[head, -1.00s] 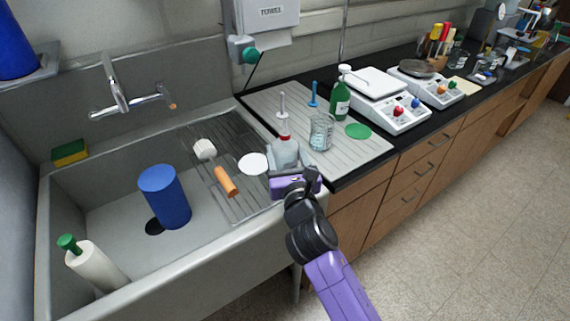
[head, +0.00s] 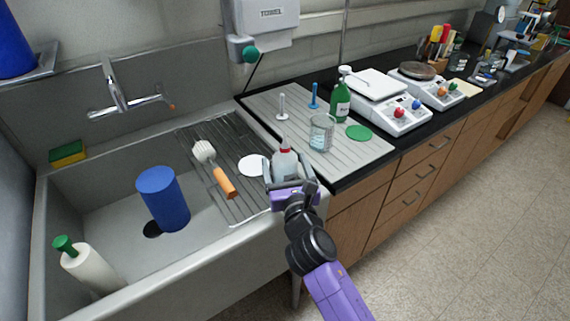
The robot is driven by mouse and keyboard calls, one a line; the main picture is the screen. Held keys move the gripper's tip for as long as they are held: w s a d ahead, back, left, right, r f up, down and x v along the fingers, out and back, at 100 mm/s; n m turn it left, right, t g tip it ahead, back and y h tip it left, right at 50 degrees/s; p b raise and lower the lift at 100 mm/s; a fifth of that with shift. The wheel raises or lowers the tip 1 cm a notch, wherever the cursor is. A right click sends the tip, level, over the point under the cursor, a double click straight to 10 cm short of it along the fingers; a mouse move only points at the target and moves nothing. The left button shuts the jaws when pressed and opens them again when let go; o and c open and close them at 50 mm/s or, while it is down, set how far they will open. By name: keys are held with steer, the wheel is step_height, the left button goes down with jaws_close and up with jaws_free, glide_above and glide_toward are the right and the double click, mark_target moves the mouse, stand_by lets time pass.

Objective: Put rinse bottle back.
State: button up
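The rinse bottle (head: 285,164) is a pale translucent bottle with a red cap, upright at the front left edge of the grey ribbed drainboard, near the sink's right rim. My gripper (head: 286,178) comes from the front with a finger on each side of the bottle's body and appears shut on it. The gripper hides the bottle's base, so I cannot tell whether it touches the surface. A white disc (head: 252,166) lies just left of the bottle, and a green disc (head: 358,132) lies on the right of the drainboard (head: 374,151).
A beaker (head: 321,134), a green bottle (head: 340,103) and two small stands, white (head: 282,108) and blue (head: 314,97), are behind the gripper. A brush (head: 222,182) lies on the wire rack to the left. The sink (head: 105,215) holds a blue cylinder (head: 163,199).

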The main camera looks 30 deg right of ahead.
steer(key=shift+r, duration=0.2)
steer(key=shift+s+a+f, duration=0.1)
steer(key=shift+s+a, duration=0.05)
steer(key=shift+s, duration=0.2)
steer(key=v, duration=1.1)
steer(key=shift+s+b, duration=0.15)
steer(key=shift+b, duration=0.25)
